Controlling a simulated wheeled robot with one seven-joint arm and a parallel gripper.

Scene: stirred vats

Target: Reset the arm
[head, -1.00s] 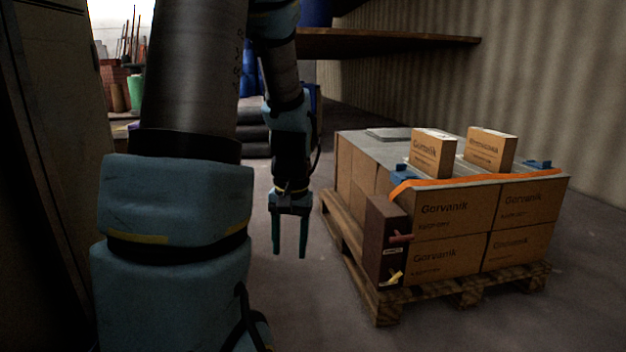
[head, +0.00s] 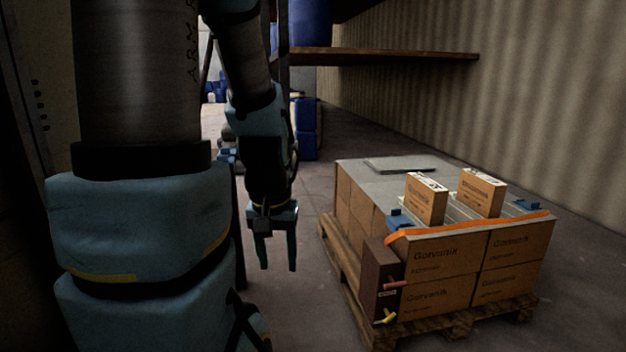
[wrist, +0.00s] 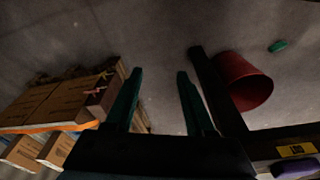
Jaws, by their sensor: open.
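My gripper (head: 276,250) hangs from my teal and black arm in the head view, fingers pointing down. It is open, with nothing between the fingers. It is left of the loaded pallet and apart from it. In the wrist view my gripper (wrist: 160,98) shows its two teal fingers spread over bare grey floor. My upper arm covers the left part of the head view.
A wooden pallet (head: 462,330) carries several Gorvanik cartons (head: 438,293), with two small boxes on top and an orange strap. A shelf (head: 400,56) runs behind. The wrist view shows a red bucket (wrist: 243,82) and a green object (wrist: 278,46) on the floor.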

